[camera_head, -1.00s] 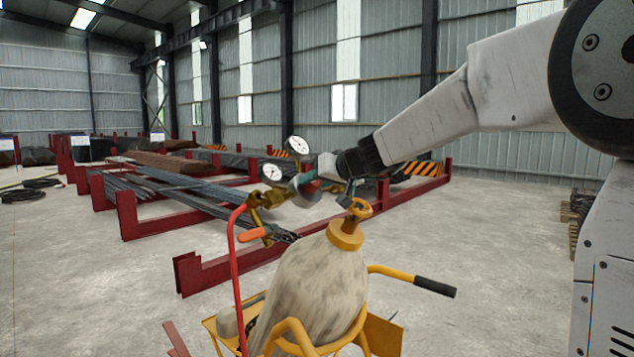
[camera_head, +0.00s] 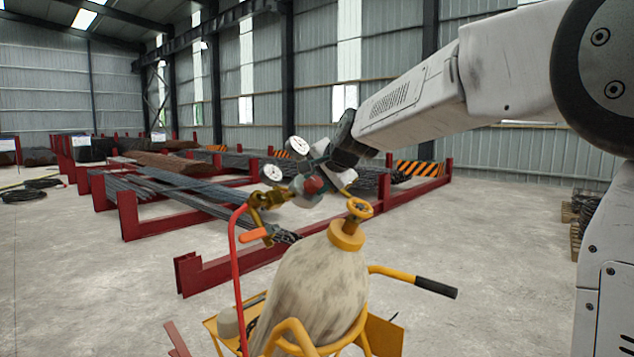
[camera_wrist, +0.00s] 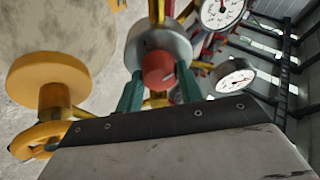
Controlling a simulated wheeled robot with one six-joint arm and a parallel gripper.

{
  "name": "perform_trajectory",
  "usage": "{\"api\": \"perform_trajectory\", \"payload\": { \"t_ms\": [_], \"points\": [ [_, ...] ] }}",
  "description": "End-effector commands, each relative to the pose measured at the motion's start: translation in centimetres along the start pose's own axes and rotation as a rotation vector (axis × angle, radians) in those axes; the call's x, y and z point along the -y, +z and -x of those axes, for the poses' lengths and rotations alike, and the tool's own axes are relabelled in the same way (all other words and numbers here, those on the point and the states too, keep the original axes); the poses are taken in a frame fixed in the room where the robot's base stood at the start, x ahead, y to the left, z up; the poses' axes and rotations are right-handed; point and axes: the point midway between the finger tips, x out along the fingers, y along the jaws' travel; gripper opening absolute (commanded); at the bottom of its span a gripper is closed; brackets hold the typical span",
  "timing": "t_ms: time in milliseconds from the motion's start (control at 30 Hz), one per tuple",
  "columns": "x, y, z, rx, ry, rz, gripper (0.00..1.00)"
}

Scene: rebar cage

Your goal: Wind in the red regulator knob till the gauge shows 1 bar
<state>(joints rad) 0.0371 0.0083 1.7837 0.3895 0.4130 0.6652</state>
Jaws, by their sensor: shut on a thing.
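The red regulator knob (camera_head: 313,185) sits on the front of the regulator above the yellow-topped cylinder (camera_head: 318,285). My gripper (camera_head: 322,172) reaches it from the upper right. In the wrist view the knob (camera_wrist: 158,70) is between my two green fingers (camera_wrist: 159,92), which are shut on it. Two white round gauges stand beside the regulator: an upper one (camera_head: 298,146) and a lower left one (camera_head: 272,173). Both gauges also show in the wrist view, one at the top (camera_wrist: 222,10) and one at the right (camera_wrist: 236,77). Their figures are too small to read.
A yellow handwheel (camera_head: 360,208) tops the cylinder close to my gripper. The yellow cart (camera_head: 385,335) with a black-gripped handle (camera_head: 435,287) carries it. A red hose (camera_head: 234,285) hangs at the left. Red racks (camera_head: 225,268) with steel bars stand behind.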

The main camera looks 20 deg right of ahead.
Motion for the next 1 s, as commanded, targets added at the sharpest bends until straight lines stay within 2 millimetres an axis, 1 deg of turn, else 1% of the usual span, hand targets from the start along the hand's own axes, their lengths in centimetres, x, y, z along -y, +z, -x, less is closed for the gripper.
{"api": "perform_trajectory", "payload": {
  "t_ms": [300, 600, 800, 1000],
  "points": [
    [0.02, 0.07, -0.1, 0.003, 0.094, -0.284, 0.14],
    [0.03, 0.03, -0.1, 0.002, 0.17, -0.525, 0.14],
    [0.01, 0.03, -0.14, 0.003, 0.206, -0.638, 0.14],
    [0.03, 0.02, -0.13, 0.003, 0.226, -0.703, 0.14]
  ]
}}
